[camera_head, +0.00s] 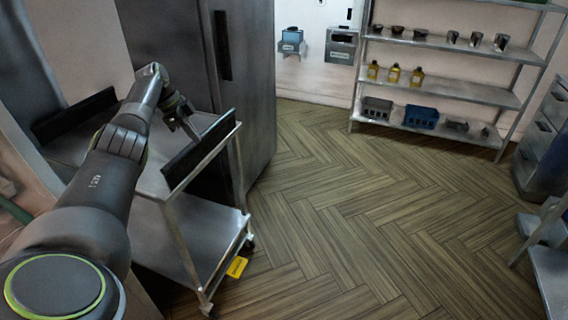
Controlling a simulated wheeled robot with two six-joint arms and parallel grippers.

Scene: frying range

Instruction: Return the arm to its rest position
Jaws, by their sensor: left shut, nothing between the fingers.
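My left arm (115,160) comes in from the lower left and reaches forward over a steel cart. My left gripper (190,128) is at its end, over the cart's top and close to the black board along the cart's right side. The gripper is small in the picture and shut, with nothing seen held in it. I cannot tell whether it touches the board. My right arm and right gripper are not in view.
The steel cart (196,262) has black side boards (200,150) and a lower shelf. A grey cabinet (250,80) stands behind it. A yellow sign (237,267) lies by the cart's wheels. Shelving (440,95) stands at the back right.

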